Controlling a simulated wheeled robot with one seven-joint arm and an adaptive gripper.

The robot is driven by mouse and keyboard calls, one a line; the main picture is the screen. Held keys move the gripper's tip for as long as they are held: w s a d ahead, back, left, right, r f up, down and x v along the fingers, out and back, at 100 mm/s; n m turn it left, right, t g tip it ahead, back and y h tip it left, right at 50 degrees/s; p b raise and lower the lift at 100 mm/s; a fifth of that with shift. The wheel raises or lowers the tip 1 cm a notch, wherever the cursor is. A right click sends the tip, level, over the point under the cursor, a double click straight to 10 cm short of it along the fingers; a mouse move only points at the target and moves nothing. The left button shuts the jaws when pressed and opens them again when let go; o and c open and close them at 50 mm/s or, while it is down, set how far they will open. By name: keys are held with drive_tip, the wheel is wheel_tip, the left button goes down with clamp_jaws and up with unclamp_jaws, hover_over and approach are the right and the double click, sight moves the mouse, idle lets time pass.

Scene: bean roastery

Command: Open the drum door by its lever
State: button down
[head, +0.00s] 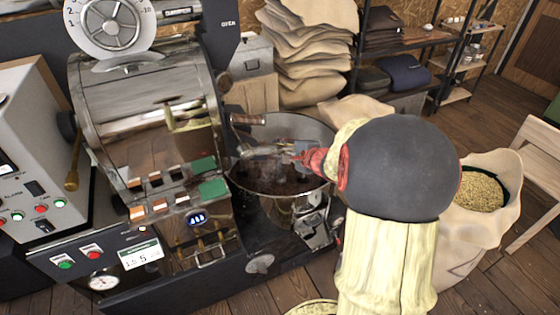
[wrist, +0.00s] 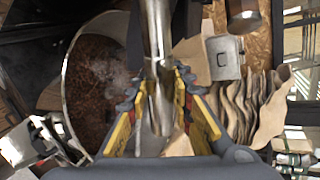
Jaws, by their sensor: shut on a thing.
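The roaster's shiny drum (head: 140,90) is at left in the head view. A metal lever (head: 262,152) sticks out from its front, over the cooling tray; it also shows in the wrist view as a bright metal bar (wrist: 155,30) coming down from the top. My gripper (head: 297,151) is at the lever's outer end. In the wrist view its yellow-sided fingers (wrist: 157,92) are shut on the bar, one on each side. I cannot clearly make out the drum door or how far it stands open.
The round cooling tray (head: 325,133) with dark, steaming beans lies just below my gripper. Stacked sacks (head: 310,50) stand behind. An open sack of pale beans (head: 510,205) is at right. A control cabinet (head: 40,160) is at far left. Wooden floor shows at right.

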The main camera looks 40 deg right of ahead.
drive_tip(key=shift+d+r+n+h+b, duration=0.1)
drive_tip(key=shift+r+n+h+b, duration=0.2)
drive_tip(key=shift+r+b, duration=0.35)
drive_tip(key=c, duration=1.6)
unclamp_jaws()
drive_tip(key=shift+r, duration=0.1)
drive_tip(key=shift+o, duration=0.2)
drive_tip(key=v, duration=0.7)
drive_tip(key=shift+s, duration=0.25)
drive_tip(key=shift+r, duration=0.15)
